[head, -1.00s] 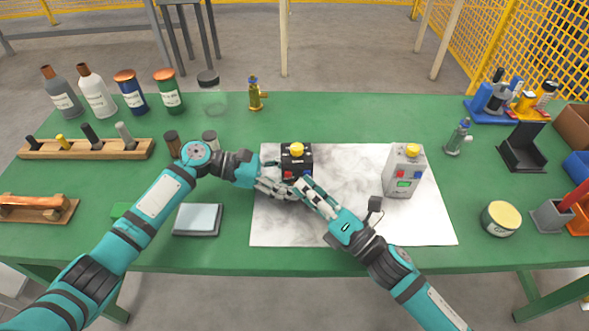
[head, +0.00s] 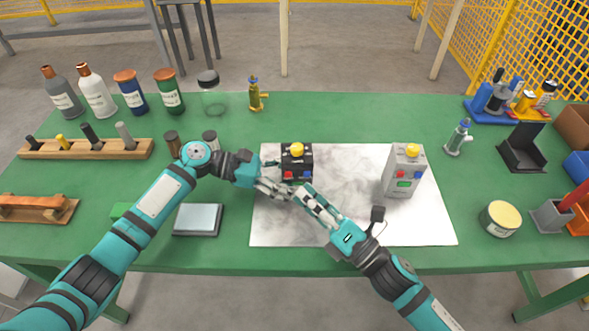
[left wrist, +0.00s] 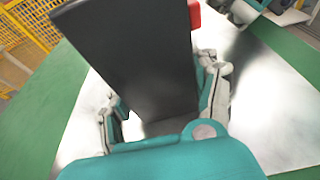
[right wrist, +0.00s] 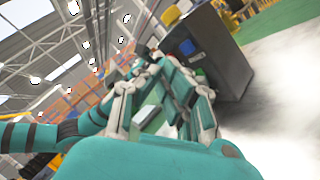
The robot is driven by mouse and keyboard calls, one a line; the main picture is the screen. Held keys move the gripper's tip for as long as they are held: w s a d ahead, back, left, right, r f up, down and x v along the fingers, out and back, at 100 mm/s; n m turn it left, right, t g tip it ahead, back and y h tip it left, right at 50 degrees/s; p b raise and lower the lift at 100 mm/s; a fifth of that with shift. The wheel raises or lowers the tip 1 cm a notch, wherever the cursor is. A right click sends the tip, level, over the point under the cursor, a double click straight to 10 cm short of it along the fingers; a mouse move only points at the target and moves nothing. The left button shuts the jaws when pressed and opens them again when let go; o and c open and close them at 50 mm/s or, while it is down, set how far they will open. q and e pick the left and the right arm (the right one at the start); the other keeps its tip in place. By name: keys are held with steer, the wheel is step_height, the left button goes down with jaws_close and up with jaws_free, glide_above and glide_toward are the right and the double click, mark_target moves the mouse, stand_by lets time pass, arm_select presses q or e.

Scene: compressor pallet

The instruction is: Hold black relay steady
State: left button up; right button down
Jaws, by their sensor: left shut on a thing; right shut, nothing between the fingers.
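The black relay (head: 297,160) stands upright at the left back of the white mat, with a yellow knob on top and red and blue buttons on its front. My left gripper (head: 279,184) is shut on the relay at its lower left. In the left wrist view the relay's dark side (left wrist: 140,60) rises between the fingers. My right gripper (head: 302,193) is shut and empty, its fingertips just in front of the relay's lower front. The right wrist view shows the relay (right wrist: 218,60) beyond the fingers; whether they touch it I cannot tell.
A grey box with a yellow knob (head: 404,172) stands on the right of the white mat (head: 350,225). A grey-lidded pad (head: 198,219) lies left of the mat. Bottles line the back left; a yellow tin (head: 500,218) sits at right.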

steer(key=shift+s+d, duration=0.1)
steer(key=shift+s, duration=2.3)
arm_select(q)
steer(key=o, duration=1.2)
steer(key=shift+o, duration=0.2)
